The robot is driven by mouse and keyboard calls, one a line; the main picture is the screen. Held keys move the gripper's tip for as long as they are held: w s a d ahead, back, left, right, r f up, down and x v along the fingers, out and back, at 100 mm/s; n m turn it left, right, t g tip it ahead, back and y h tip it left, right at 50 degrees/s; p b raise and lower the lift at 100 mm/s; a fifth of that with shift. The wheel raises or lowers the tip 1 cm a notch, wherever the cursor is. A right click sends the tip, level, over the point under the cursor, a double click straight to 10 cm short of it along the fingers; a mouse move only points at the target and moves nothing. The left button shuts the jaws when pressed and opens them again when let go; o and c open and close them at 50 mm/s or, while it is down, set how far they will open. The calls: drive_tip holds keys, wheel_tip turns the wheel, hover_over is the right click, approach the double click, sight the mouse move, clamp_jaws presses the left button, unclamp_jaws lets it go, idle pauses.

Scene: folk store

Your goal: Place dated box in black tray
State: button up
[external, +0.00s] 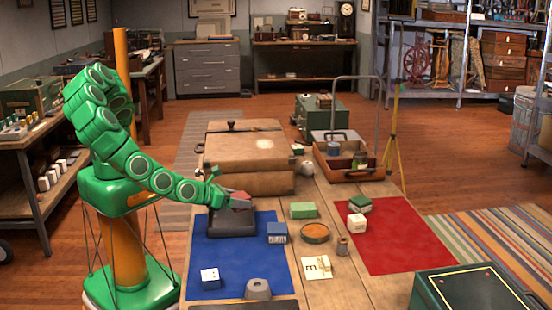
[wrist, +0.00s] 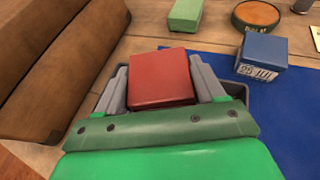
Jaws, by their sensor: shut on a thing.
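My gripper (external: 228,200) is shut on a red box (external: 240,202). In the wrist view the red box (wrist: 162,76) sits between the two grey fingers (wrist: 162,88); no writing shows on its visible faces. The black tray (external: 232,226) lies on the blue mat directly below the gripper; its dark rim (wrist: 238,90) shows beside the right finger. I cannot tell whether the red box touches the tray. A blue box (external: 277,234) with a white date-like label stands on the mat right of the tray; the label (wrist: 259,72) also shows in the wrist view.
A large brown case (external: 250,160) stands close behind the tray. A green block (external: 303,210), a round orange-topped tin (external: 315,233) and a lettered cream block (external: 317,267) lie to the right. The blue mat (external: 225,265) has free room in front.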

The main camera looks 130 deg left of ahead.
drive_tip(key=shift+f, duration=0.45)
drive_tip(key=shift+f, duration=0.6)
drive_tip(key=o, duration=1.1)
drive_tip(key=shift+r, duration=0.5)
drive_tip(key=shift+d+r, duration=0.3)
drive_tip(key=shift+v, duration=5.7)
